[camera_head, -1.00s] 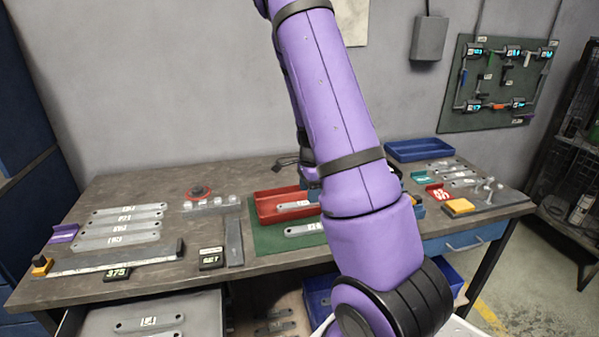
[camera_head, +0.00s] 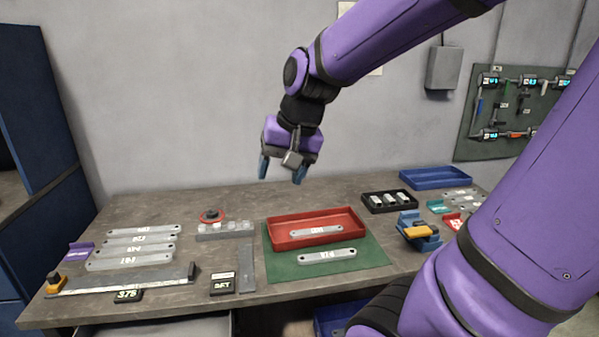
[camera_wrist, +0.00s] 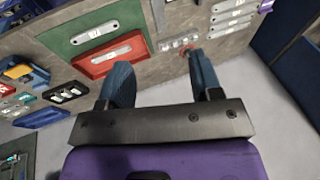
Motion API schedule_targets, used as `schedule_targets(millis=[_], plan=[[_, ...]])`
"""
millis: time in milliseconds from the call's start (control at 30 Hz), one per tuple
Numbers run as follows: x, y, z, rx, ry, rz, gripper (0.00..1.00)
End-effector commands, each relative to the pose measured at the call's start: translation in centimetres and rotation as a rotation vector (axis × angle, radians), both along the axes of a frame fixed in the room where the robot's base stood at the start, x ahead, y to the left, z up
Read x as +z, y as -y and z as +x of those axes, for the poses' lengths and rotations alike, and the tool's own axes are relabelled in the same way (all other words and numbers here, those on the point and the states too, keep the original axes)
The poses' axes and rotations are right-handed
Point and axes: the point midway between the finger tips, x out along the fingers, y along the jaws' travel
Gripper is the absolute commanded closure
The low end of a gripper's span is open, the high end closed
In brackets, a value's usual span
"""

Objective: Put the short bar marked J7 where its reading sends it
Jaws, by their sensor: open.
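My gripper (camera_head: 282,176) is open and empty, high above the back of the bench, with its blue fingers apart; they also show in the wrist view (camera_wrist: 158,70). I cannot make out a J7 mark on any bar. One bar (camera_head: 316,232) lies in the red tray (camera_head: 275,239), and another (camera_head: 327,256) lies on the green mat (camera_head: 375,256) in front of it. Several longer marked bars (camera_head: 130,255) lie in a row at the left, by a purple tag (camera_head: 80,252). More bars (camera_head: 460,196) lie at the far right, partly behind my arm.
A long rail (camera_head: 120,285) with a yellow end block and a display reading 375 (camera_head: 127,296) lies at the front left. A SET display (camera_head: 223,284) stands right of it. A black tray (camera_head: 377,204), blue tray (camera_head: 436,178) and blue-and-yellow device (camera_head: 420,232) stand at the right.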

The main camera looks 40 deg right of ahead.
Motion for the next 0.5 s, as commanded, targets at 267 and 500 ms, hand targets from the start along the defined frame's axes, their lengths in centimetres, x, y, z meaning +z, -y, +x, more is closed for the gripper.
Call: schedule_targets(millis=[267,500], plan=[[3.3,-3.3,-6.5,0.331,0.124,-0.203,0.41],[4.0,-4.3,-9.4,0.469,0.168,-0.317,0.41]])
